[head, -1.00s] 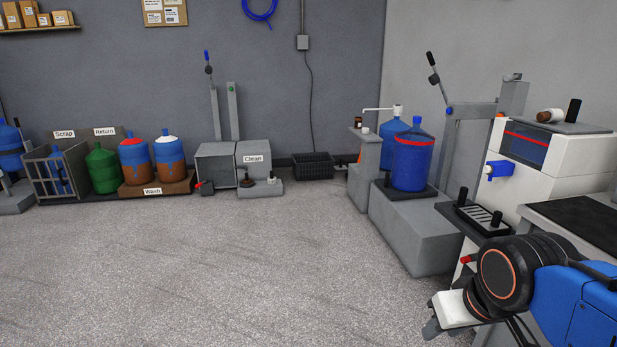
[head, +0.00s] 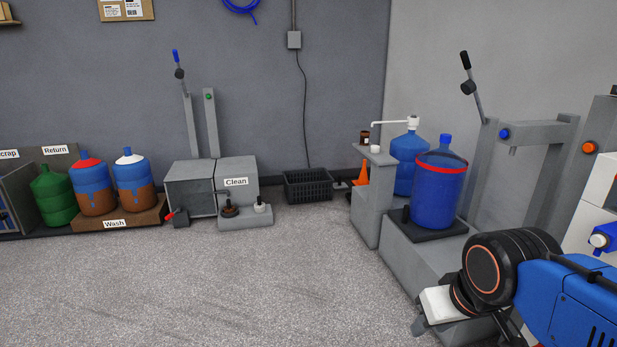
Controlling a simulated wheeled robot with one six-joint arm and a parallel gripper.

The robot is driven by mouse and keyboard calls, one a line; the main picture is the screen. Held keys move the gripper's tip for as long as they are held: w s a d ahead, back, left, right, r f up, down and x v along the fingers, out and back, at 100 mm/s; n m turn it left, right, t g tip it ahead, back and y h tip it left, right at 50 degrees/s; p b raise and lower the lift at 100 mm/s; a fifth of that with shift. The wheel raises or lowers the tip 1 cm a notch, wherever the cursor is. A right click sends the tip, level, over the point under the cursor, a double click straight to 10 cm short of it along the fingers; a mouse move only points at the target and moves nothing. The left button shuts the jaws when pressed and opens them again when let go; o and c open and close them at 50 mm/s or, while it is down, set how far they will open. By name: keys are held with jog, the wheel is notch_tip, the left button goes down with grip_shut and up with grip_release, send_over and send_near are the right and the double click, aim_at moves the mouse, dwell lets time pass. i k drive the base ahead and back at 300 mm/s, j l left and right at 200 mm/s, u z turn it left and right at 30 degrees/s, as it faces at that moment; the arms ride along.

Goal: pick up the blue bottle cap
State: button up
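A blue cap (head: 446,141) sits on the neck of a large blue bottle (head: 437,197) with a red band near its top. This bottle stands upright on a dark pad on a grey block at the right of the head view. I see no loose blue cap. My gripper (head: 425,322) is at the lower right, below and in front of the bottle and well apart from it. Its fingers are small and partly hidden by my wrist, so I cannot tell whether it is open or shut.
A second blue bottle (head: 408,162) with a white pump stands behind. A grey pedestal (head: 372,202) holds a brown jar and a white cup. A grey frame (head: 543,150) with a lever rises at right. A black crate (head: 309,186) lies by the wall. The floor at left is clear.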

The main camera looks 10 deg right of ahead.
aim_at(445, 138)
jog(key=i+z, duration=0.1)
jog(key=i, duration=0.75)
jog(key=i+j+z, duration=0.1)
jog(key=i, duration=0.7)
jog(key=j, duration=0.1)
